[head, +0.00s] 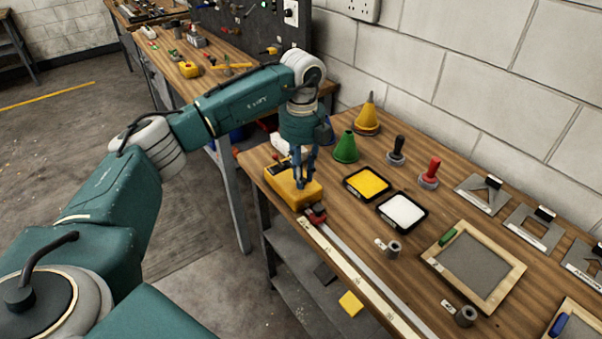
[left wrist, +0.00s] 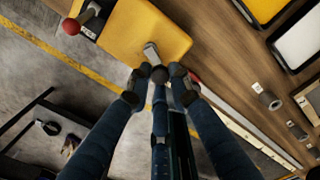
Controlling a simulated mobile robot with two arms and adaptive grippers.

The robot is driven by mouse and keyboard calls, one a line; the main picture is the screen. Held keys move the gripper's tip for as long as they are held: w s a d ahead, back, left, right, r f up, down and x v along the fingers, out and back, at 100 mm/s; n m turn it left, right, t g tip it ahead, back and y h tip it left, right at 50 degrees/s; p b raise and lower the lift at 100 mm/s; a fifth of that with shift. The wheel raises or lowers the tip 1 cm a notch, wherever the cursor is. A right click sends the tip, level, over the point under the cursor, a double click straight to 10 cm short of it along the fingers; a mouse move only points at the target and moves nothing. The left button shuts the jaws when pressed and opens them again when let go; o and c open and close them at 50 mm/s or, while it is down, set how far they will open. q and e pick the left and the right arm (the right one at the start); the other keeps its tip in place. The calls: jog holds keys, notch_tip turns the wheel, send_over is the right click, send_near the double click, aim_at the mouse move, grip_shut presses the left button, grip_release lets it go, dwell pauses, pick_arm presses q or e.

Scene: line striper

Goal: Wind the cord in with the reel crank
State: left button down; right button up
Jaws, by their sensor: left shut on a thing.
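The yellow reel (head: 288,190) sits at the near left corner of the wooden bench. My left gripper (head: 303,184) points down over its top. In the left wrist view the reel's yellow body (left wrist: 145,30) lies just beyond the fingers (left wrist: 158,76). They are closed on a small grey handle (left wrist: 151,52) standing on the reel, which looks like the crank; the fingers cover its end. A red ball knob (left wrist: 71,26) on a grey stem stands beside the reel's far end. The cord cannot be made out. My right gripper is not in view.
A yellow pad (head: 367,182), a white pad (head: 402,211) and a green cone (head: 346,147) stand close right of the reel. Open floor lies left of the bench.

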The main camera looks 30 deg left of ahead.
pick_arm(q)
jog(key=shift+w+r, duration=0.1)
jog(key=shift+w, duration=0.05)
jog(key=c, duration=1.6)
grip_release()
jog(key=shift+d, duration=0.1)
jog(key=shift+o, duration=0.2)
notch_tip(320, 180, up, 12)
